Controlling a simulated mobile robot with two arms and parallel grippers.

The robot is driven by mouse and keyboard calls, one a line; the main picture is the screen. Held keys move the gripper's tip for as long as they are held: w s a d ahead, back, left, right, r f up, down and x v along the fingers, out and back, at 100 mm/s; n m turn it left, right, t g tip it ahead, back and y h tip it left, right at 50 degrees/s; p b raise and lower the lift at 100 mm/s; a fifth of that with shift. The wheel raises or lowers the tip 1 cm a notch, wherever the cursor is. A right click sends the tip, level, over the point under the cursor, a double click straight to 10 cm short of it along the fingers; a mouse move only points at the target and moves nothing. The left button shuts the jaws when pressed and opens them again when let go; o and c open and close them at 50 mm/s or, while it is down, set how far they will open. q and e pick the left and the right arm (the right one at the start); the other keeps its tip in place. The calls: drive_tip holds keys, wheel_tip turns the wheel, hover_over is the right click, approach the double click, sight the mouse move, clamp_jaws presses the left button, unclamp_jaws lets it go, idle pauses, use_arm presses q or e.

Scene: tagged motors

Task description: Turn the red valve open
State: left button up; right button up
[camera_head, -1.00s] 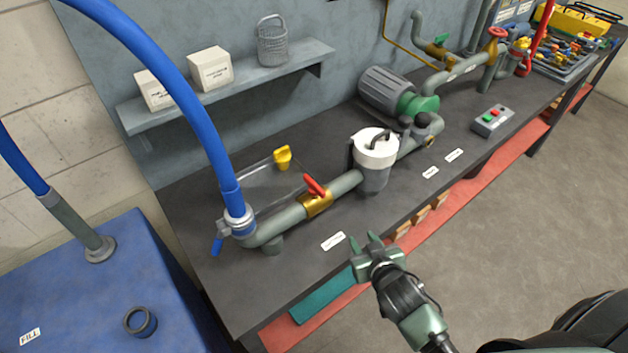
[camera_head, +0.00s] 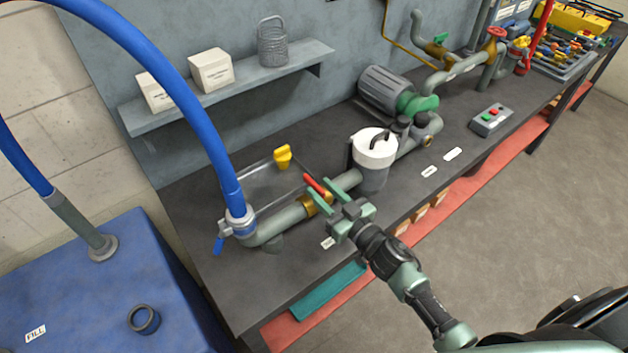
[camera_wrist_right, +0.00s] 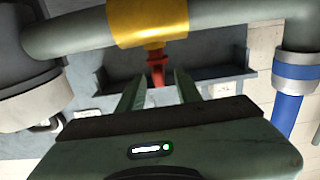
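The red valve handle (camera_head: 314,184) sits on a brass valve body (camera_head: 314,204) in the grey pipe, between the blue hose and the white-lidded strainer. My right gripper (camera_head: 328,192) is at the handle, its two green fingers apart. In the right wrist view the red handle (camera_wrist_right: 157,70) hangs below the brass body (camera_wrist_right: 148,22), between and just beyond the open fingers (camera_wrist_right: 159,90). I cannot tell whether a finger touches it. My left gripper is not in view.
The white-lidded strainer (camera_head: 375,150) stands close right of the valve. The blue hose (camera_head: 205,130) rises on the left. A yellow handle (camera_head: 283,157) is behind. A motor pump (camera_head: 390,92) and button box (camera_head: 490,120) are further right.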

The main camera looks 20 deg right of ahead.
sight(314, 183)
drive_tip(key=shift+x, duration=1.8)
drive_tip(key=shift+c, duration=0.3)
clamp_jaws()
